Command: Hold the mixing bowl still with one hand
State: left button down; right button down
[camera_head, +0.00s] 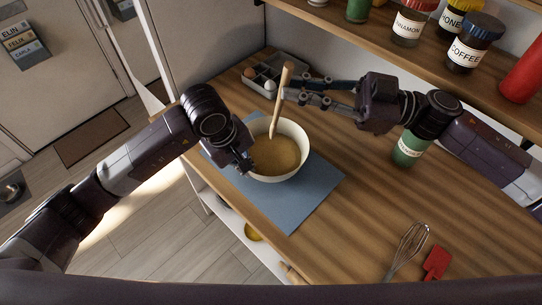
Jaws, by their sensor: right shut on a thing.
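A cream mixing bowl (303,138) with tan batter (275,158) inside stands upright on a blue mat (310,205) on the wooden counter. My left gripper (243,163) is at the bowl's left rim, its fingers pointing down. The fingers are small and dark here, so I cannot tell whether they grip the rim. My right gripper (285,92) reaches in from the right and is shut on a wooden spoon (279,119). The spoon stands slanted, its lower end in the bowl at the batter.
An egg tray (264,86) lies behind the bowl. A green-labelled jar (409,148) stands under my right arm. A whisk (408,250) and a red spatula (436,262) lie at the front right. A shelf (405,50) with several jars overhangs the back.

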pick_arm(q)
jog(key=c, duration=2.1)
grip_release()
jog(key=v, duration=1.2)
jog(key=shift+w, duration=0.1)
